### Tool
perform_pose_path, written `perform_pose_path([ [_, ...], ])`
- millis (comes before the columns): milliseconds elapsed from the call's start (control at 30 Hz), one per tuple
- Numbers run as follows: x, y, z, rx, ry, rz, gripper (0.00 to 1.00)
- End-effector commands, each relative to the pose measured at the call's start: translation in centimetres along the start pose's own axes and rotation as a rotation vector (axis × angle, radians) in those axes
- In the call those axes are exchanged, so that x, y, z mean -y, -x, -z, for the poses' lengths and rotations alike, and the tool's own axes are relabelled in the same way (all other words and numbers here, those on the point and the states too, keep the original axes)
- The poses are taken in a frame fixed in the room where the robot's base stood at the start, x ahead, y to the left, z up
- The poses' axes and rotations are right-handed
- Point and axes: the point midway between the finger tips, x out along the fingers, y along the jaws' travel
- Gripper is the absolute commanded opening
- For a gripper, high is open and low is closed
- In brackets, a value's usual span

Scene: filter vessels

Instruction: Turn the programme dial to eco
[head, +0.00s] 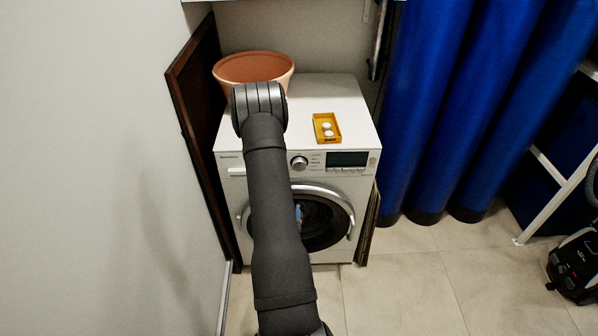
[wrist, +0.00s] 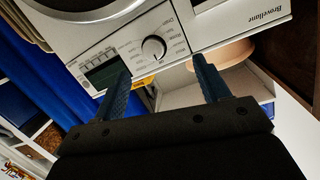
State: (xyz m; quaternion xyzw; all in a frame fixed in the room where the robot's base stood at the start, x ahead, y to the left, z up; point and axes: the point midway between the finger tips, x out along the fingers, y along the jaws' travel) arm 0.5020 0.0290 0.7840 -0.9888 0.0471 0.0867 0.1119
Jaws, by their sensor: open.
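The programme dial (head: 299,162) is a round silver knob on the front panel of the white washing machine (head: 345,95). In the wrist view the dial (wrist: 154,47) shows upside down, with small programme labels around it. I cannot read for certain which label its mark points to. My gripper (wrist: 160,67) is open and empty, its two dark blue fingers apart. In that picture the dial lies just beyond the fingertips, between their lines, with no contact visible. In the head view my arm hides the gripper.
A dark display (head: 347,159) sits right of the dial. A terracotta pot (head: 254,68) and a yellow tray (head: 318,118) with white tablets stand on the machine. The round door (head: 340,222) is below. A dark board (head: 192,90) leans at left; blue rolls (head: 440,110) stand at right.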

Motion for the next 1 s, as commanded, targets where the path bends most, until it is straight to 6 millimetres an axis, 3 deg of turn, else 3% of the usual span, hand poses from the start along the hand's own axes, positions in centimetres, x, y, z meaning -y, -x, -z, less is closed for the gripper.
perform_pose_path([
  [33,-1.1,-0.1,0.0,-0.033,0.08,0.0,0.68],
  [200,-3.2,0.0,0.5,-0.136,0.31,0.006,0.68],
  [467,-3.9,-0.5,1.0,-0.189,0.416,0.003,0.68],
  [667,-3.7,-3.6,1.7,-0.191,0.414,0.002,0.68],
  [1000,-3.4,-11.0,3.0,-0.189,0.414,0.003,0.68],
])
